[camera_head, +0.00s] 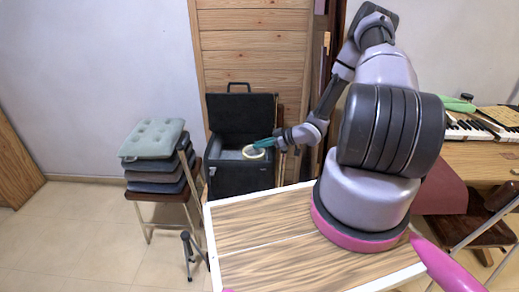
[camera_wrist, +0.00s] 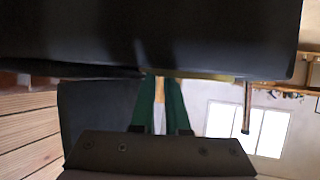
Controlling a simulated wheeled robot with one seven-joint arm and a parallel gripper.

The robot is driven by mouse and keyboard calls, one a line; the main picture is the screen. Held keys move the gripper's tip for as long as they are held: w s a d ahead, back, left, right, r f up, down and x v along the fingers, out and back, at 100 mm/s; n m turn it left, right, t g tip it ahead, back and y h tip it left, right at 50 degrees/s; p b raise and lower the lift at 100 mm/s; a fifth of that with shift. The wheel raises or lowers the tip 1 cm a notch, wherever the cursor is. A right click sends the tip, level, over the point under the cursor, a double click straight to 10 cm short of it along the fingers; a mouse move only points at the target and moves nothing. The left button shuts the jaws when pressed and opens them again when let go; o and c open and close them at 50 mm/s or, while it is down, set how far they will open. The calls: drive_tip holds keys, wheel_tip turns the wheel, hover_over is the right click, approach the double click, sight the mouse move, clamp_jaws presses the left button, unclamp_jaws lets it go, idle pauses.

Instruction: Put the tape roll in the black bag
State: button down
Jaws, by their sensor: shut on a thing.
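The tape roll (camera_head: 253,152) is a pale yellow ring in the head view. My gripper (camera_head: 263,144), with teal fingers, is shut on its edge and holds it at the mouth of the black bag. The black bag (camera_head: 240,180) is box-shaped, with its lid (camera_head: 240,113) standing up at the back and a handle on top. I cannot tell whether the roll touches the bag. In the wrist view, the green fingers (camera_wrist: 160,88) reach to a thin yellowish strip of the roll (camera_wrist: 210,76). A large dark surface fills the top of that view.
A stool with stacked cushions (camera_head: 153,139) stands left of the bag. A wood-topped table with a white edge (camera_head: 260,248) is in front. A small dark tripod-like stand (camera_head: 188,250) is on the floor. Piano keys (camera_head: 468,130) lie on a table at the right.

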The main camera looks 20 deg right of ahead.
drive_tip(key=shift+f, duration=0.9)
drive_tip(key=shift+f, duration=0.1)
